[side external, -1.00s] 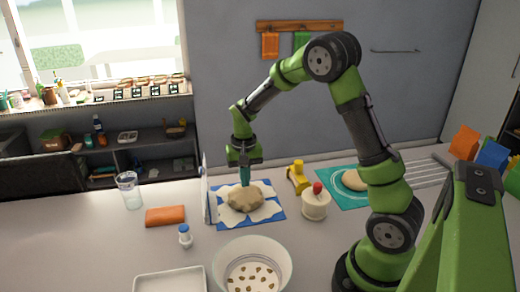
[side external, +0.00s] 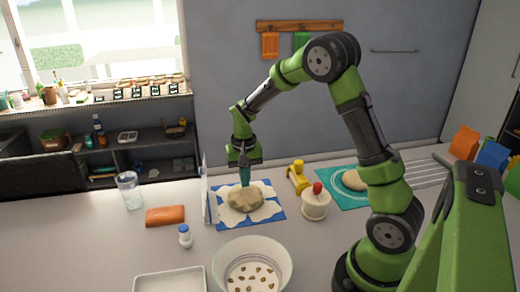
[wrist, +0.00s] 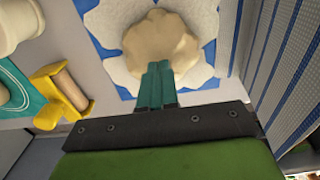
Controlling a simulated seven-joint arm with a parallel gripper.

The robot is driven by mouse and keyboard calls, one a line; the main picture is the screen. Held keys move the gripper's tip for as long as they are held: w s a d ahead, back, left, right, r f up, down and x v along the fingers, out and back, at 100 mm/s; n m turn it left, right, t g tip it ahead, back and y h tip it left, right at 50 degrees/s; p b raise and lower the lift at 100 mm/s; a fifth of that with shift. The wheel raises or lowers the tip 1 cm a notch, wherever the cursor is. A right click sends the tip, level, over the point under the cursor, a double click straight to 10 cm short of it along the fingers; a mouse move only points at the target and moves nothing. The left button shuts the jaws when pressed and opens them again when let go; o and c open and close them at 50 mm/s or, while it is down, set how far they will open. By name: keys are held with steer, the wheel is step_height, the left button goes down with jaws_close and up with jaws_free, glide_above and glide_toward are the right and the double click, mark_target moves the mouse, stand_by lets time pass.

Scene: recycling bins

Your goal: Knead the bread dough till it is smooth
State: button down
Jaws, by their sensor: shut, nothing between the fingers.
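The bread dough (side external: 245,199) is a lumpy beige mound on a floured patch of a blue mat (side external: 277,213). In the wrist view the dough (wrist: 160,40) shows a wavy, uneven edge, and the white flour (wrist: 110,58) spreads around it. My gripper (side external: 244,184) points straight down at the back edge of the dough. Its teal fingers (wrist: 157,72) are shut together with nothing between them, and the tips meet the dough's edge in the picture. I cannot tell how firmly they touch it.
A white upright panel (side external: 206,190) stands close left of the mat. A yellow object (side external: 297,178) and a red-knobbed pot (side external: 316,203) stand right. A bowl (side external: 252,270) is in front. An orange block (side external: 165,216), a glass (side external: 130,190) and a small bottle (side external: 185,236) stand left.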

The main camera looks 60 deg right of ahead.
steer(key=shift+f, duration=1.35)
steer(key=shift+r, duration=1.45)
steer(key=shift+a, duration=0.15)
steer(key=shift+a, duration=0.35)
steer(key=shift+f, duration=0.15)
